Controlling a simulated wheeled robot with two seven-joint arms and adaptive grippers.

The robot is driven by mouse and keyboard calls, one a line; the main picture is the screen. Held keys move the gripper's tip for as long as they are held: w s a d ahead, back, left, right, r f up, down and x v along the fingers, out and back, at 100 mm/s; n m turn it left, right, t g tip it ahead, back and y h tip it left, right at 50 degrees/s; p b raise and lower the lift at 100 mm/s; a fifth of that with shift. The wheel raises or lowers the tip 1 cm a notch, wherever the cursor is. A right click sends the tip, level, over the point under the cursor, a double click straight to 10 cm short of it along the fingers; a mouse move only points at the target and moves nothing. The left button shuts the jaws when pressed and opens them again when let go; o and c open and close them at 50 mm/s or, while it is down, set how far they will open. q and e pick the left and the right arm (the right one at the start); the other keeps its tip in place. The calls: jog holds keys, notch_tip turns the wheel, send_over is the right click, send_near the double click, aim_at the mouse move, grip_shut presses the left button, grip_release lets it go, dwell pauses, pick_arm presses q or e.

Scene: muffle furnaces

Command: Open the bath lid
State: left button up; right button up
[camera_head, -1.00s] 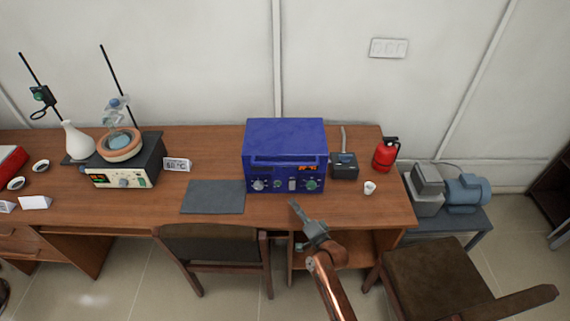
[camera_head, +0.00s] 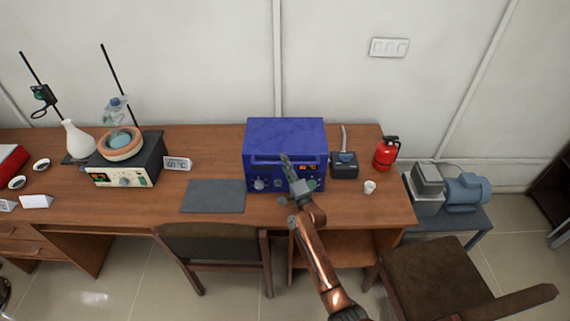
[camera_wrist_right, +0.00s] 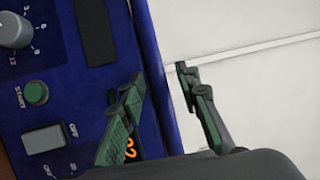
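The blue bath (camera_head: 258,134) stands on the wooden desk. Its top looks closed, and a handle bar (camera_head: 264,160) runs along its upper front. My right gripper (camera_head: 286,160) is in front of the bath near the middle of this bar. Whether it touches the bar cannot be told. That view also shows the bath's front panel (camera_wrist_right: 60,100), turned sideways, with part of the orange display hidden behind one finger. My left gripper is not in view.
A small dark device (camera_head: 344,168), a white cup (camera_head: 369,187) and a red extinguisher (camera_head: 384,155) stand right of the bath. A grey mat (camera_head: 213,196) lies left of it, with a heater (camera_head: 125,174) beyond. Chairs (camera_head: 215,244) stand at the desk's front.

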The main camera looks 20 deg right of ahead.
jog(key=shift+c, duration=0.5)
grip_shut()
